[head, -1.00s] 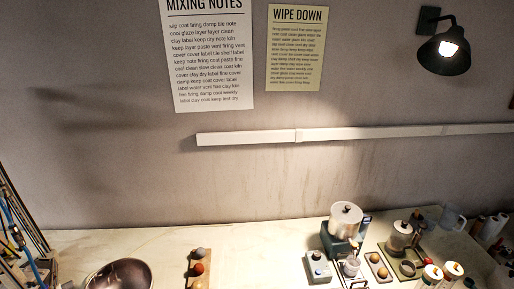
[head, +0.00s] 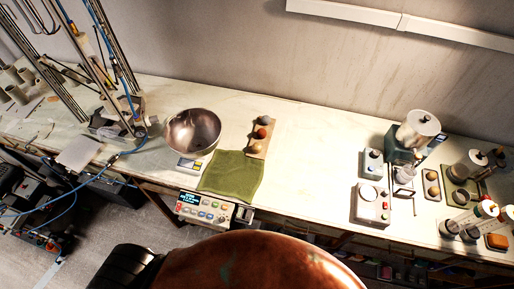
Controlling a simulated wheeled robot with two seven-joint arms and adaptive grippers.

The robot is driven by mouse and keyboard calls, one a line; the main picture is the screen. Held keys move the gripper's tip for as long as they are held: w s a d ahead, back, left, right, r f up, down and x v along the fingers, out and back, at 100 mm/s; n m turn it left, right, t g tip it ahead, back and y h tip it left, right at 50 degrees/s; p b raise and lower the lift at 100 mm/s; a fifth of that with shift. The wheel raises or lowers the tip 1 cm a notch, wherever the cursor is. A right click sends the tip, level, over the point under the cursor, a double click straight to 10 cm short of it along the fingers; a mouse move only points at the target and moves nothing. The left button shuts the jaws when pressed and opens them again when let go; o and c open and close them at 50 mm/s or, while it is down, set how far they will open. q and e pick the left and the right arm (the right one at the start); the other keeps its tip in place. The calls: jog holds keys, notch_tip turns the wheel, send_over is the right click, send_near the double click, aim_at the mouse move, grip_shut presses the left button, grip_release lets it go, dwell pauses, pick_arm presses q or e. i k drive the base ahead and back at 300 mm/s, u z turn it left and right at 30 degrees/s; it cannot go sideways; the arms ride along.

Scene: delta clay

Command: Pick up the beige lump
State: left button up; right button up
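A wooden board (head: 250,156) lies on the pale bench, right of centre-left in the head view, and carries three lumps in a row. The near lump (head: 256,148) looks beige or tan. The middle lump (head: 261,132) is reddish brown, and the far lump (head: 264,120) looks greyish tan. A second small board farther right holds two brownish lumps (head: 432,176). They are too small for me to tell their colour surely. Neither of my grippers shows in the head view.
A metal bowl (head: 192,131) stands left of the board, with a small scale (head: 190,164) by it. A green cloth (head: 232,174) lies in front of the board. The bench (head: 312,150) is clear between the board and the machines and jars (head: 417,130) at right.

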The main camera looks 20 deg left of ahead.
aim_at(256, 148)
jog(key=z, duration=0.1)
jog(key=k, duration=0.85)
jog(key=u, duration=0.7)
jog(key=k, duration=0.65)
jog(key=u, duration=0.5)
